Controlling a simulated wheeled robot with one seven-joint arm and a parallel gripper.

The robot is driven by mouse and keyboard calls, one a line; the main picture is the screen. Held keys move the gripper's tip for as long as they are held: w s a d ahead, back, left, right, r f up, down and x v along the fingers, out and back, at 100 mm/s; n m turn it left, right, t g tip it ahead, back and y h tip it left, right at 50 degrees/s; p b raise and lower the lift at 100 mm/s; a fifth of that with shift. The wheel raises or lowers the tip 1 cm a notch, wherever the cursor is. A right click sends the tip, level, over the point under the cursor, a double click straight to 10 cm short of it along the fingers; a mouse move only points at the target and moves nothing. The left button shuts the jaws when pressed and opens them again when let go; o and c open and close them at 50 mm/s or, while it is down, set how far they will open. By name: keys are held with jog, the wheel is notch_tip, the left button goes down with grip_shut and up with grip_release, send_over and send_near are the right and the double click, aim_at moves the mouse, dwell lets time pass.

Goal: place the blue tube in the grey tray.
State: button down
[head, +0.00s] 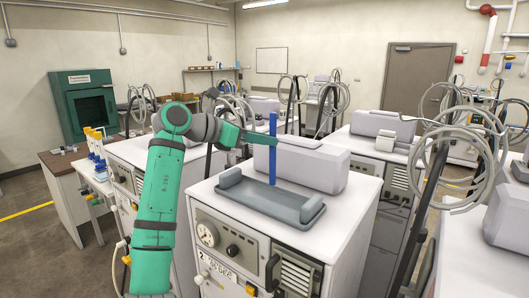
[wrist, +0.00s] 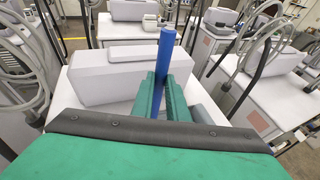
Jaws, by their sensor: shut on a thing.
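The blue tube (head: 273,160) stands upright in my gripper (head: 272,140), above the far side of the grey tray (head: 285,219). The tray lies on the white top of the nearest machine, and its inside looks empty. My gripper is shut on the tube around its middle. In the head view I cannot tell whether the tube's lower end touches the tray. In the wrist view the blue tube (wrist: 165,55) rises between the green fingers (wrist: 160,97). The tray is mostly hidden there, with a grey edge (wrist: 207,110) showing at the right of the fingers.
A large light grey box-shaped unit (head: 305,162) stands on the same machine top, close behind the tube. Other machines with coiled grey hoses (head: 470,150) stand to the right and behind. A dark green cabinet (head: 84,104) is at the back left.

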jog(key=f, duration=0.3)
jog(key=shift+w+f, duration=0.3)
jog(key=shift+f, duration=0.1)
jog(key=shift+f, duration=0.15)
jog(key=c, duration=1.7)
grip_release()
jog(key=shift+c, duration=0.2)
jog(key=v, duration=1.2)
